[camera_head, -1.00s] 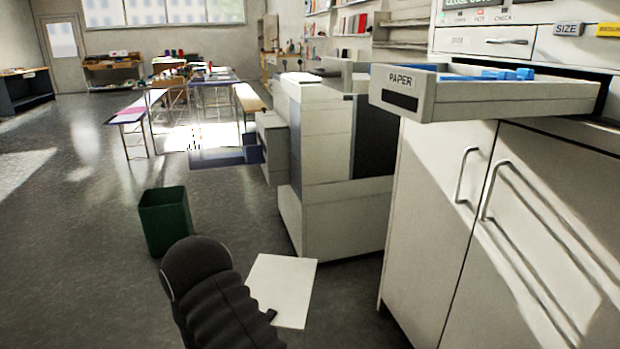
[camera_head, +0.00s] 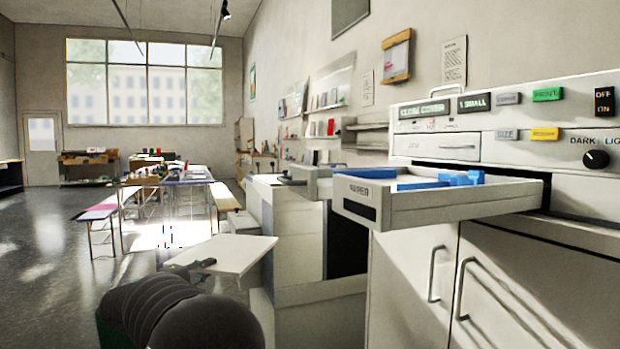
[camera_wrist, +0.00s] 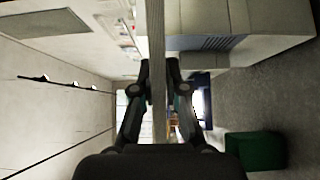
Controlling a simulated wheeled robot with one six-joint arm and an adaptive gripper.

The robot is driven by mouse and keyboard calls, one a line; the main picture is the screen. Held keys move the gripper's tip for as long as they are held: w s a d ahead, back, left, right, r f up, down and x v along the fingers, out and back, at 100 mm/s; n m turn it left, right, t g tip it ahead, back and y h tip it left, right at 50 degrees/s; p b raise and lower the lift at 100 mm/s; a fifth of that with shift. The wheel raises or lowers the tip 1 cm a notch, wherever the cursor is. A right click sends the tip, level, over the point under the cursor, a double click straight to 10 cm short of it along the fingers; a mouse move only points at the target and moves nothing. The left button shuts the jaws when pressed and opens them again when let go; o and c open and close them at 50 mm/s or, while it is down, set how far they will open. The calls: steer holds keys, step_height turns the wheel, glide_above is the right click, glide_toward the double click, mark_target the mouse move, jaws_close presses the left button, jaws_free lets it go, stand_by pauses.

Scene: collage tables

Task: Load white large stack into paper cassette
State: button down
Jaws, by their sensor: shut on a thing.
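The white large stack (camera_head: 236,256) is a flat pale sheet pile, held roughly level in front of the machine. My gripper (camera_head: 196,265) is shut on its near left edge. In the wrist view the stack (camera_wrist: 155,45) shows edge-on between the two fingertips (camera_wrist: 158,92). The paper cassette (camera_head: 430,212) is an open grey drawer with blue parts inside and a "PAPER" label on its front. It sticks out of the copier to the right of the stack and higher in the picture. Its floor is partly hidden by its front wall.
The copier's control panel (camera_head: 520,115) is above the cassette, with cabinet doors (camera_head: 500,290) below. A lower grey machine (camera_head: 298,230) stands behind the stack. A green bin (camera_wrist: 256,151) is on the floor. Work tables (camera_head: 190,178) stand farther back.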

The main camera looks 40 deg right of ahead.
steer(key=s+d+r, duration=0.1)
steer(key=s+r, duration=0.2)
steer(key=r, duration=0.6)
steer(key=s+d+r+n+t, duration=0.1)
steer(key=s+r, duration=0.1)
steer(key=r, duration=0.6)
steer(key=s+d+r, duration=0.2)
steer(key=s+r, duration=0.1)
steer(key=r, duration=0.6)
steer(key=s+d+r+m+g+p, duration=0.1)
steer(key=s+d+m+g+p, duration=0.1)
steer(key=s+d+m+g, duration=0.55)
steer(key=s+r+m+g+p, duration=0.2)
steer(key=s+m+g, duration=0.3)
steer(key=s+g, duration=0.65)
steer(key=s+d+f+b, duration=0.2)
steer(key=d+f+b, duration=0.3)
steer(key=f+b, duration=0.1)
steer(key=shift+s+d+f, duration=0.2)
steer(key=shift+d+f, duration=0.1)
steer(key=shift+d, duration=0.1)
steer(key=c, duration=1.1)
jaws_free()
steer(key=shift+c, duration=0.2)
